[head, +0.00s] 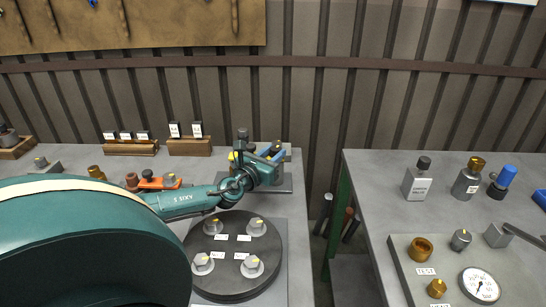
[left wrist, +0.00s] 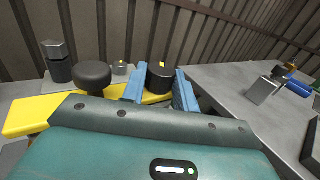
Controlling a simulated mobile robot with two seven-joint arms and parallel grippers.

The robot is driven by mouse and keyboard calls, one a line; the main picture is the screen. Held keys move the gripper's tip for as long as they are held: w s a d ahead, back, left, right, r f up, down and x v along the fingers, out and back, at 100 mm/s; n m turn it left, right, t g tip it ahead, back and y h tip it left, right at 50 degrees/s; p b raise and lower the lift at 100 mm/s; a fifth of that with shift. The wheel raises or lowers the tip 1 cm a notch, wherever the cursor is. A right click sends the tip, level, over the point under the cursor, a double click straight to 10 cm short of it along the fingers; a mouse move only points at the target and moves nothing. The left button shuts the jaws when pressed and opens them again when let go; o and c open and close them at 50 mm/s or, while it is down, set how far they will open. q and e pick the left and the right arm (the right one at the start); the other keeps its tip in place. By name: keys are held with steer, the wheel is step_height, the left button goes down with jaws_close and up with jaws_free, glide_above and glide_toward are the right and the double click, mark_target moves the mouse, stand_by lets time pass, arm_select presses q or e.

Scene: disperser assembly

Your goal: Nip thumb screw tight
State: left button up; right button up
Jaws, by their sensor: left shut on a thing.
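My left gripper (head: 270,155) is at the far end of the left table, over a grey plate (head: 284,186). In the left wrist view its two blue fingers (left wrist: 160,92) stand either side of a dark round knob (left wrist: 159,78) with a yellow mark on top, which looks like the thumb screw. The fingers are shut on it. A yellow bar (left wrist: 28,115) runs behind the fingers, with a black round knob (left wrist: 92,75) above it. The knob's lower part is hidden by the gripper body. My right gripper is in neither view.
A dark turntable (head: 232,282) with several grey knobs stands nearer on the left table. A grey knob (left wrist: 122,68) and a dark post (left wrist: 56,62) stand close to the gripper. A gap separates the right table (head: 375,185), which holds bottles and a gauge (head: 481,285).

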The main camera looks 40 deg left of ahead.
arm_select(q)
steer(key=o, duration=1)
steer(key=shift+c, duration=0.2)
steer(key=s+d+p, duration=0.1)
steer(key=s+d, duration=0.1)
steer(key=s, duration=1.1)
steer(key=shift+d, duration=0.1)
